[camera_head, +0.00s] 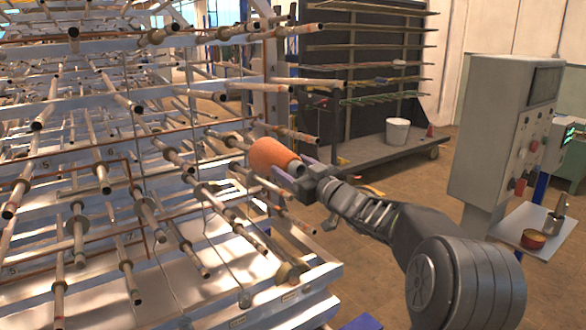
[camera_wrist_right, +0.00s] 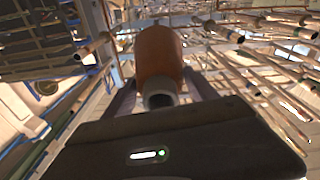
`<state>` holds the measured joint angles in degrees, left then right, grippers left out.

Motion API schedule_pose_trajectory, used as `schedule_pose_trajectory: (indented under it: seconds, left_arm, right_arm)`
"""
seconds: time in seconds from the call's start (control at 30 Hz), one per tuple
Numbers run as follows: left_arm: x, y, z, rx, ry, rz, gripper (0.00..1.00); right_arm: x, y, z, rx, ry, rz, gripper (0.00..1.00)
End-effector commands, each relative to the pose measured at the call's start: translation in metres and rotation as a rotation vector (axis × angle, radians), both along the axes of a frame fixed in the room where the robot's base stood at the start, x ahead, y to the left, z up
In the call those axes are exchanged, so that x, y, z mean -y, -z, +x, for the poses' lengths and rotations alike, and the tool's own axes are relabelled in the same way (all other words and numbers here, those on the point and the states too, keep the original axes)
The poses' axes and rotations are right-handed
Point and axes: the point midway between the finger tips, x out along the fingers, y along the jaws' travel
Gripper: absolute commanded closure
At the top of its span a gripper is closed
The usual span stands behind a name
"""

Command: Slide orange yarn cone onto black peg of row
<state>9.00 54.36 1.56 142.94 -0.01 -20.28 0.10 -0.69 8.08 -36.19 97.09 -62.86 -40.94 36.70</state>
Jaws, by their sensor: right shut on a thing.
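The orange yarn cone (camera_head: 272,156) is at the right end of the creel rack in the head view, lying roughly level. My right gripper (camera_head: 299,168) is shut on the cone near its pale base end. In the right wrist view the cone (camera_wrist_right: 159,62) sits between the two fingers, with its hollow pale tube end facing the camera. Several pegs (camera_head: 222,137) stick out of the rack close to the cone. I cannot tell which one is the black peg, or whether the cone touches a peg; its far end is hidden. My left gripper is not in view.
The rack (camera_head: 200,225) with several rows of pegs fills the left side. A dark shelf trolley (camera_head: 385,150) with a white bucket (camera_head: 397,131) stands behind. A grey control cabinet (camera_head: 505,130) and small shelf (camera_head: 525,228) stand at right. Open floor lies between.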

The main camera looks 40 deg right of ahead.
Motion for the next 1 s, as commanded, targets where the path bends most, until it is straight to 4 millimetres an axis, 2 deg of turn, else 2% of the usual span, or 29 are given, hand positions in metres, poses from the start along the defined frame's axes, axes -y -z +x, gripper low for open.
schedule_pose_trajectory:
  seconds: [0.27, 1.0]
  left_arm:
    - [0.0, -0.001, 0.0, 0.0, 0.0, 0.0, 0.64]
    - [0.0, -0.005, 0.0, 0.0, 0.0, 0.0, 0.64]
  right_arm:
    - [0.0, -0.001, 0.004, 0.003, 0.0, -0.001, 1.0]
    - [0.001, 0.001, 0.033, 0.003, 0.0, 0.0, 1.0]
